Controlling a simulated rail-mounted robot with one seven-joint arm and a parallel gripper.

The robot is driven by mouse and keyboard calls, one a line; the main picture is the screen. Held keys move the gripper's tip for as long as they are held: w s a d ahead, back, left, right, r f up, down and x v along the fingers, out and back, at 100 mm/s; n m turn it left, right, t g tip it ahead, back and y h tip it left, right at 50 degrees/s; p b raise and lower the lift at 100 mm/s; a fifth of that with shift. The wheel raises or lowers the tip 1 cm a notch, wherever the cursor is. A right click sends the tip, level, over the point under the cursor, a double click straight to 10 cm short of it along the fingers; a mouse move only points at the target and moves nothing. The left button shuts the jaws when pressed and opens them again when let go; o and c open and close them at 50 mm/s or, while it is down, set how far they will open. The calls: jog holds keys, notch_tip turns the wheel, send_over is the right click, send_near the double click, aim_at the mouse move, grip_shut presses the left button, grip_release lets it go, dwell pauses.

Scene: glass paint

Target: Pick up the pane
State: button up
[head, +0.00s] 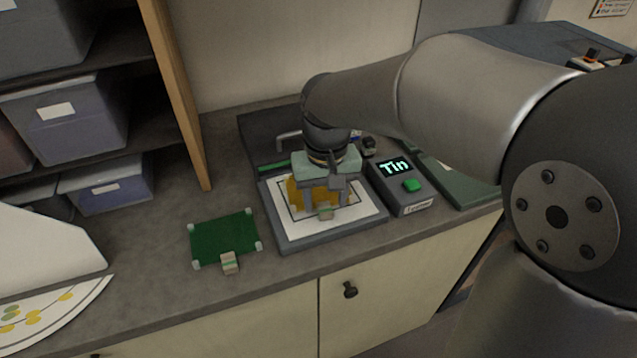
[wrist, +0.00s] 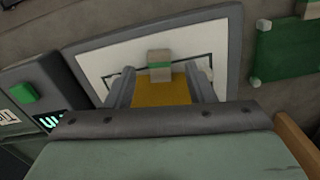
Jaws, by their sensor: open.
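An amber pane (head: 297,192) lies on the white sheet of a grey-framed board. It also shows in the wrist view (wrist: 162,92), partly hidden by my gripper. A small beige tab with a green band (head: 325,211) is at its front edge; the tab shows in the wrist view (wrist: 160,62) too. My gripper (head: 324,200) is open above the pane, pointing down. In the wrist view its fingertips (wrist: 161,78) are spread to either side of the tab, with gaps on both sides. I cannot tell the height of the fingertips above the pane.
A green pane (head: 224,238) with pale corners and a similar tab (head: 229,263) lies left of the board (head: 290,242). A grey box with a "Tin" display (head: 397,189) and green button stands close on the right. Shelves with bins (head: 66,115) are at the left.

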notch_tip(320, 180, down, 2)
jog(key=shift+c, duration=0.3)
grip_shut()
jog(key=shift+r, duration=0.15)
